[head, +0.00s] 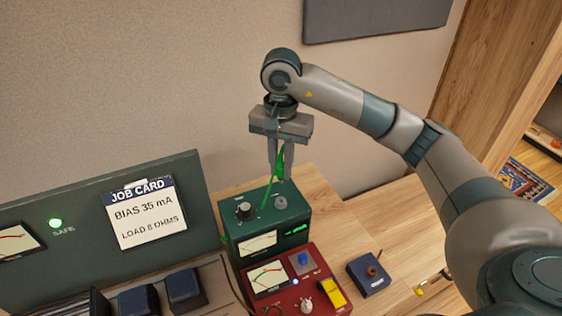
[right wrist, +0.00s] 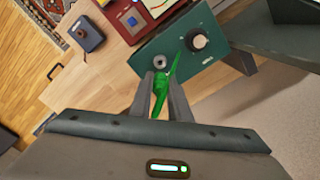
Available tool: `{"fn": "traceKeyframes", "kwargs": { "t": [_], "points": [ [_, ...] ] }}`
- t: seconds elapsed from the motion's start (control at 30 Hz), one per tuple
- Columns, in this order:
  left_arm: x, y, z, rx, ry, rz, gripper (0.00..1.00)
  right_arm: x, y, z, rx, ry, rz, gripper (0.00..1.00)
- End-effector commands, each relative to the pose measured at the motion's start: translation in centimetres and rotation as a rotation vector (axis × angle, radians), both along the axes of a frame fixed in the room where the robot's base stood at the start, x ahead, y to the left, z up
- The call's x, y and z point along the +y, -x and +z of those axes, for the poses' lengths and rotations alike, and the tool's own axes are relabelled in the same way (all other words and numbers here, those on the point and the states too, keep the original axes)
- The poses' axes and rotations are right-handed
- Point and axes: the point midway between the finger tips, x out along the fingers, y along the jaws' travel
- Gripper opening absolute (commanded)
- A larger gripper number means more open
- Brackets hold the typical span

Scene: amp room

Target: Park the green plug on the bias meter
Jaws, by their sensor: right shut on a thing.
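My right gripper (head: 280,176) is shut on the green plug (head: 281,164) and holds it above the green meter box (head: 293,213), taken as the bias meter. The box's top has a black knob and a grey round post (head: 280,201), just below the fingertips. In the right wrist view the plug (right wrist: 161,92) is between the fingers, and the post (right wrist: 160,62) lies just beyond the fingertips. I cannot tell the exact gap between plug and post. My left gripper is not in view.
A red meter unit (head: 268,295) with a yellow switch stands in front of the green box. A dark panel with a job card (head: 144,213) stands left. Bare wood table (head: 335,240) lies between.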

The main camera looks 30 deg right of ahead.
Motion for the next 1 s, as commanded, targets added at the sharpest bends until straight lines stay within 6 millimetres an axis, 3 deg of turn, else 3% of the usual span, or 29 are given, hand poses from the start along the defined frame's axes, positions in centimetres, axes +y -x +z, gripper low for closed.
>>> {"fn": "traceKeyframes", "kwargs": {
  "t": [0.47,1.0],
  "points": [
    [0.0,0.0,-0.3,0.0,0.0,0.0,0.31,0.1,0.0,-0.7,0.0,0.0,0.005,0.0],
    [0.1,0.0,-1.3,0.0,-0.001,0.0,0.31,0.1,0.1,-4.3,0.001,-0.001,0.006,0.0]
  ]
}}
